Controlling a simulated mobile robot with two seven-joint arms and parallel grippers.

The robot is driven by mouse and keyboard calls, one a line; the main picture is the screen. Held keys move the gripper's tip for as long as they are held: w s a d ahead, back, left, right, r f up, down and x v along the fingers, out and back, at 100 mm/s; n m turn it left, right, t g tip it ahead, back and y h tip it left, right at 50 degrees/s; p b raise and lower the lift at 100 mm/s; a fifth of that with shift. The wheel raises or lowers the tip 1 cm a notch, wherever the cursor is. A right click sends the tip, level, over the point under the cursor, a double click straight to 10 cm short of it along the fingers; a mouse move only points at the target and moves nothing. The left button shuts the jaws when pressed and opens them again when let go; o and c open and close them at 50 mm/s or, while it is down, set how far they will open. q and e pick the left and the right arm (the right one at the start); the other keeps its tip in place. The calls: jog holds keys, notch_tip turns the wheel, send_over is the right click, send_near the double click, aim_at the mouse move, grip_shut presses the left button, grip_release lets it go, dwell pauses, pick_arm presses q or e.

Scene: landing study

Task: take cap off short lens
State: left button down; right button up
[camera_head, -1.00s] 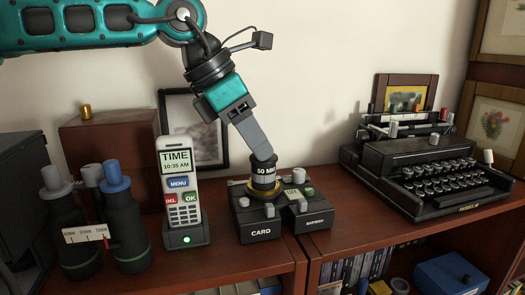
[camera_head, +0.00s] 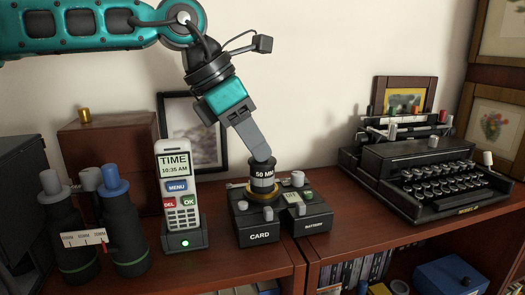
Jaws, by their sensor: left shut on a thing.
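The short lens (camera_head: 263,183) is a dark cylinder with a pale "50 MM" band, standing upright on a gold ring on the black camera body (camera_head: 260,226). The body carries "CARD" and "BATTERY" labels, several grey knobs and a small screen. My left gripper (camera_head: 262,157) comes down from above and is shut at the top of the lens, on its dark cap (camera_head: 263,163). The fingers hide most of the cap, and I cannot tell whether it is apart from the lens. My right gripper is not in view.
A white phone (camera_head: 181,185) stands in its cradle left of the camera. Dark binoculars (camera_head: 122,225) stand farther left, before a brown box (camera_head: 110,150). A black typewriter (camera_head: 440,180) stands at the right. The wooden top (camera_head: 345,215) is clear between camera and typewriter.

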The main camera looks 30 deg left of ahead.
pick_arm(q)
jog(key=shift+s+f, duration=0.1)
jog(key=shift+r+p, duration=0.5)
jog(key=shift+r, duration=0.2)
jog(key=shift+r+p, duration=1.4)
jog(key=shift+r, duration=0.4)
